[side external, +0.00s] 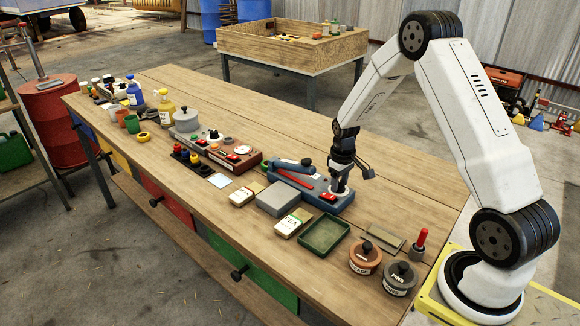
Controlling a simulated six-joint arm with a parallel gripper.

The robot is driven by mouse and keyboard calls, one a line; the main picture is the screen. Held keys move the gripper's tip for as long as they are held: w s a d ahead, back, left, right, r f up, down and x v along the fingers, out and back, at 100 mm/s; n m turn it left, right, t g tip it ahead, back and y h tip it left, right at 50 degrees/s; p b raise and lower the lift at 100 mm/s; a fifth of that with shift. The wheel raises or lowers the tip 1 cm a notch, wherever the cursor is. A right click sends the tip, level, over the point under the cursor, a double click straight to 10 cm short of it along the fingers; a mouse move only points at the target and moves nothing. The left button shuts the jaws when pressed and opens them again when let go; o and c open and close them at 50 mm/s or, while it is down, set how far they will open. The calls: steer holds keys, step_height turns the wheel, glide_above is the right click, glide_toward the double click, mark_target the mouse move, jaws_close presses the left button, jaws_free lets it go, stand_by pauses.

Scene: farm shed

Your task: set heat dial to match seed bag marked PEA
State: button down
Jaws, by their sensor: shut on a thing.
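A seed bag marked PEA (293,222) lies on the workbench in the side view, with a green label. My gripper (339,187) points down over this dial face and is shut on the heat dial's knob. The fingers hide the knob, and its setting cannot be read. A second pale bag (246,193) lies to the left of the PEA bag; its lettering is too small to read.
A grey block (276,199) and an empty green tray (324,234) lie in front of the device. Two lidded pots (365,257) (401,278) and a red-handled tool (420,243) stand at the right. Other devices and bottles line the left. The bench behind is clear.

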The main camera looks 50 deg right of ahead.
mark_target(340, 183)
steer(key=m, duration=0.5)
steer(key=shift+m, duration=0.3)
steer(key=m, duration=0.4)
steer(key=shift+m, duration=0.3)
steer(key=m, duration=0.9)
steer(key=shift+m, duration=0.3)
steer(key=shift+c, duration=0.9)
jaws_free()
steer(key=shift+r, duration=0.1)
steer(key=shift+r, duration=3.85)
